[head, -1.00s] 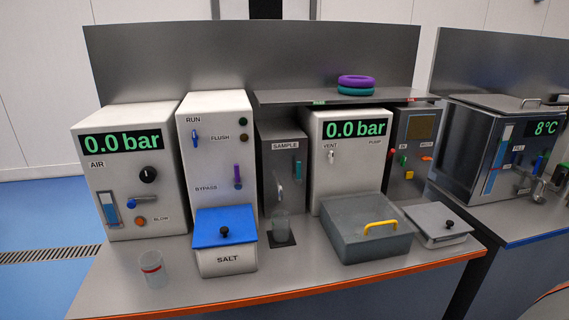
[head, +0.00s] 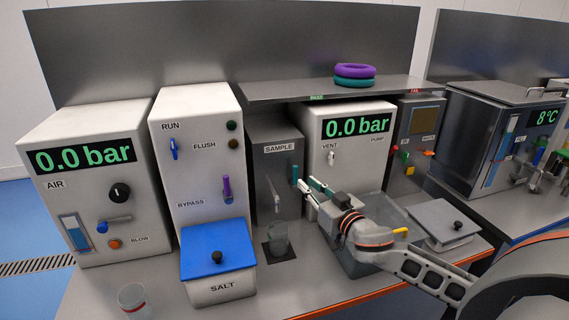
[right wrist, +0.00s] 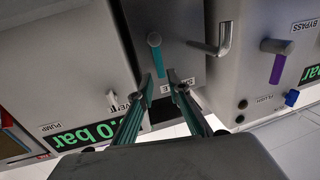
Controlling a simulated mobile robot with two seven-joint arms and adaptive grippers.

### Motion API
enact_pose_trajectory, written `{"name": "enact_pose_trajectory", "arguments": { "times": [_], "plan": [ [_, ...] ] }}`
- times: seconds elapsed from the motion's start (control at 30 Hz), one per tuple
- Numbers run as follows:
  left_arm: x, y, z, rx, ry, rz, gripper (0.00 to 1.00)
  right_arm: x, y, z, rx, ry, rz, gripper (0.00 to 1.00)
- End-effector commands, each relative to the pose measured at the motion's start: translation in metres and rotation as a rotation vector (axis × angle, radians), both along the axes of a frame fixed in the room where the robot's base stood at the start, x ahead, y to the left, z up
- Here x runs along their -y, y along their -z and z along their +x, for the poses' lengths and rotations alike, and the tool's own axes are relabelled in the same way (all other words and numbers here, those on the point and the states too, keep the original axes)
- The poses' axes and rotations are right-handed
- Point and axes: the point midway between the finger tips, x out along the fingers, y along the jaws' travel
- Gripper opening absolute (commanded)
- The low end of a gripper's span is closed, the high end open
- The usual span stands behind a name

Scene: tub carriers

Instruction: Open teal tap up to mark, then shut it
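The teal tap (head: 295,174) is a short upright lever on the grey SAMPLE box (head: 262,150). My left gripper is not in view.
A clear glass with a red band (head: 133,301) stands at the front left. The blue-lidded SALT box (head: 218,270) is left of the spout. The PUMP box (head: 347,146) stands right of the tap, with a grey bin (head: 400,213) before it. A shelf (head: 290,90) runs above.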

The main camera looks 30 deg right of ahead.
Motion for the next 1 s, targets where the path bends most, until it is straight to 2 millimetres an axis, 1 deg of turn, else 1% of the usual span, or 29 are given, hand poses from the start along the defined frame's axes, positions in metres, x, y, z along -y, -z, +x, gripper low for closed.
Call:
{"name": "enact_pose_trajectory", "arguments": {
  "times": [0.07,0.23,0.43,0.57,0.7,0.8,1.0],
  "plan": [
    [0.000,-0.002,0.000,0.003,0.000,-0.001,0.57,0.001,-0.001,0.002,0.003,-0.004,0.005,0.17],
    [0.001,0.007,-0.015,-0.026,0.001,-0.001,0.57,0.001,-0.003,0.011,0.005,-0.005,0.009,0.17],
    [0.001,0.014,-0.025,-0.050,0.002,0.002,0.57,0.003,-0.004,0.036,0.005,-0.004,0.007,0.17],
    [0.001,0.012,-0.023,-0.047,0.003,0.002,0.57,0.003,-0.003,0.053,0.005,-0.004,0.006,0.17],
    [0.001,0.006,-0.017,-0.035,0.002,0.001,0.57,0.004,-0.002,0.068,0.004,-0.003,0.008,0.17],
    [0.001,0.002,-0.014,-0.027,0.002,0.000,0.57,0.004,-0.002,0.075,0.003,-0.003,0.008,0.17],
    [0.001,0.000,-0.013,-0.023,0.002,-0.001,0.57,0.004,-0.001,0.080,0.003,-0.004,0.007,0.17]
  ]
}}
